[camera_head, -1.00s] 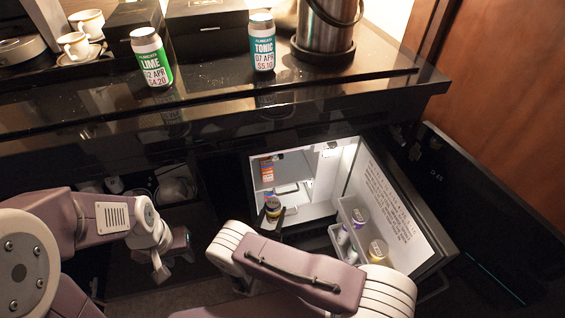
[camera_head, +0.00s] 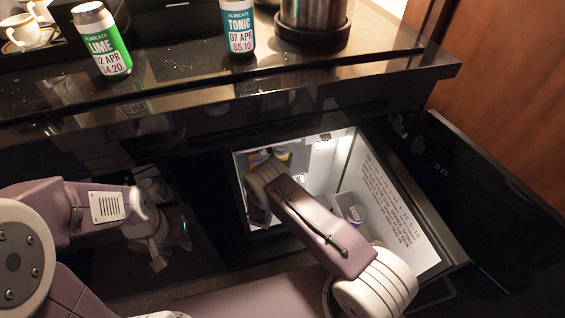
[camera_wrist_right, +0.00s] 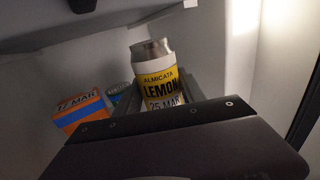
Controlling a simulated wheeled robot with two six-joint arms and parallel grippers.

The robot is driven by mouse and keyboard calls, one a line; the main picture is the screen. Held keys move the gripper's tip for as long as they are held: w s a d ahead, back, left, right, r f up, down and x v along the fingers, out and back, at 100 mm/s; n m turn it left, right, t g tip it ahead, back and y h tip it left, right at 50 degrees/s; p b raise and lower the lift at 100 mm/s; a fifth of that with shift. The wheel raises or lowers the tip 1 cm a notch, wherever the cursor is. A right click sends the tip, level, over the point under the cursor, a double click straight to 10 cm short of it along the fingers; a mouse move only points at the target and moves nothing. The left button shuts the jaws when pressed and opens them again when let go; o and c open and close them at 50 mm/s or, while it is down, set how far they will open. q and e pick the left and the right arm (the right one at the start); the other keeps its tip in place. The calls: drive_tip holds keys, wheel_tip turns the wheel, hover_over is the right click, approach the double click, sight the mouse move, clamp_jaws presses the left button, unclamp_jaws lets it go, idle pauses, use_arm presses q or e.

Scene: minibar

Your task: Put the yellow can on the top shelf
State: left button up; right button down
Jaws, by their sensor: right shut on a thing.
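The yellow can (camera_wrist_right: 160,85), labelled LEMON with a silver top, stands slightly tilted between the jaws of my right gripper (camera_wrist_right: 165,100) in the right wrist view. The gripper is shut on it inside the lit fridge. In the head view the top of the can (camera_head: 282,152) shows just behind my right arm, which hides the rest of it and the gripper. A pale panel (camera_wrist_right: 85,32) spans the upper left of the wrist view; I cannot tell which shelf it is. My left gripper (camera_head: 160,257) hangs left of the fridge, away from the can; its jaw opening is unclear.
An orange box (camera_wrist_right: 80,108) and a blue-topped can (camera_wrist_right: 118,90) are left of the held can. The lime can (camera_head: 102,40) and tonic can (camera_head: 239,27) stand on the counter.

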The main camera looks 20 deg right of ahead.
drive_tip(key=shift+x, duration=0.8)
drive_tip(key=shift+w+d+b, duration=0.15)
drive_tip(key=shift+w+b, duration=0.15)
drive_tip(key=shift+w, duration=0.05)
drive_tip(key=f+b, duration=0.3)
drive_tip(key=f, duration=0.1)
drive_tip(key=shift+w+d, duration=0.15)
drive_tip(key=shift+w, duration=0.1)
drive_tip(key=shift+r, duration=0.3)
drive_tip(key=shift+f, duration=0.15)
drive_tip(key=c, duration=0.7)
unclamp_jaws()
